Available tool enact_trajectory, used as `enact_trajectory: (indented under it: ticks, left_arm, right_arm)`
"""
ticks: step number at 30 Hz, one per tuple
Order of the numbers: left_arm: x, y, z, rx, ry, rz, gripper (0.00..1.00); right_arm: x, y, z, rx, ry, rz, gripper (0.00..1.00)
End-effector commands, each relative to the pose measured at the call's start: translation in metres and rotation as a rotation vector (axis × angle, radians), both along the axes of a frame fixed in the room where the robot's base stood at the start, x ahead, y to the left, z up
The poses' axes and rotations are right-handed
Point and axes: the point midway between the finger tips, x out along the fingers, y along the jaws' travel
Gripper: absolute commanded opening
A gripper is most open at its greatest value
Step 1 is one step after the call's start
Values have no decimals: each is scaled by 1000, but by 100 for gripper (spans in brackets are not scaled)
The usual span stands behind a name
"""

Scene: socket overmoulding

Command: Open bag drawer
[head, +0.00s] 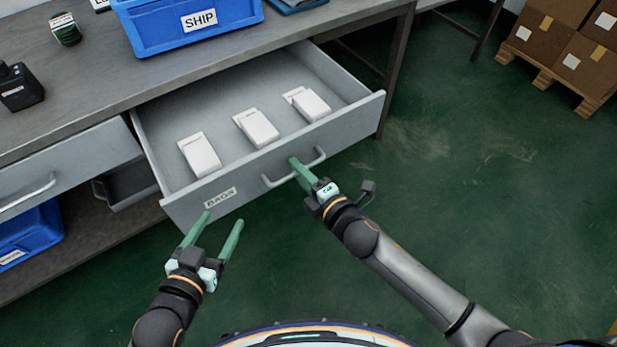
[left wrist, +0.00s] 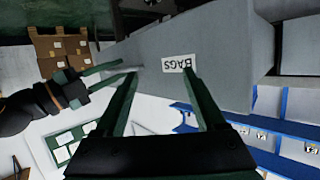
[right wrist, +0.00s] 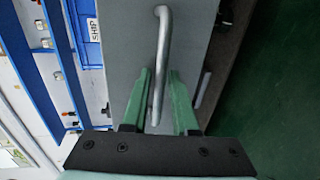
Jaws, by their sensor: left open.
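The bag drawer (head: 232,200) is grey, labelled BAGS, and stands pulled well out from under the bench. Several white bag packs lie inside it, one of them at the left (head: 199,155). Its bar handle (head: 316,160) is on the front face and also shows in the right wrist view (right wrist: 162,40). My right gripper (head: 297,165) is at the handle, with its fingers (right wrist: 159,75) closed in on both sides of the bar. My left gripper (head: 222,222) is open and empty, in front of the drawer's left end, apart from it. The label shows between its fingers in the left wrist view (left wrist: 178,66).
A blue SHIP bin (head: 185,28) stands on the bench top (head: 90,85). Another drawer (head: 65,165) is at the left, above a blue bin (head: 30,236). Boxes on a pallet (head: 555,45) are at the back right. The green floor at right is clear.

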Motion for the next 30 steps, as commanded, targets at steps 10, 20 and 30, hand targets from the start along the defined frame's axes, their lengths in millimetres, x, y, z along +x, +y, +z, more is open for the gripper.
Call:
enact_trajectory:
  ticks: [10,20,30]
  left_arm:
    - [-36,-2,-59,-2,271,12,72]
    - [-61,-4,-88,-2,420,15,72]
    - [-62,-4,-88,-2,423,14,72]
  right_arm:
    - [-46,-27,12,-1,4,0,27]
    - [-93,-54,22,-2,4,-2,27]
    - [-104,-61,25,-2,0,-2,27]
